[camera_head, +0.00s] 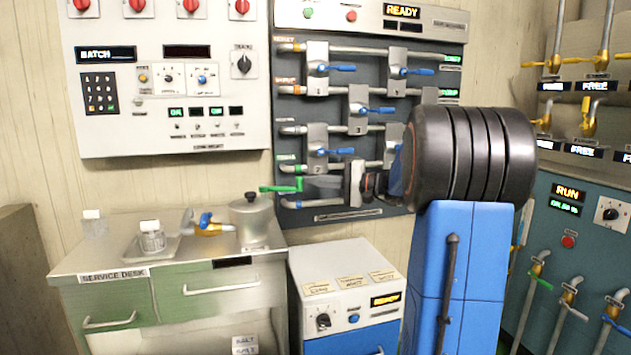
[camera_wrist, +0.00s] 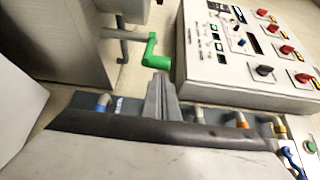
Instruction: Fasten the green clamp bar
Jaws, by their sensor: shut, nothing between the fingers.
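The green clamp bar (camera_head: 282,188) shows in the head view as a bent green handle at the lower left edge of the dark valve panel, above and right of the pot. In the wrist view the green bar (camera_wrist: 152,53) is a crank shape beside a grey rod. My gripper (camera_wrist: 163,78) is shut and empty in the wrist view, its tips close to the lower end of the green bar. I cannot tell whether they touch it.
The valve panel (camera_head: 330,137) carries several pipes and blue levers close to my arm. A lidded metal pot (camera_head: 251,222) stands on the service desk (camera_head: 185,268). A white cabinet (camera_head: 346,262) stands below the panel. The control panel (camera_wrist: 235,60) is right in the wrist view.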

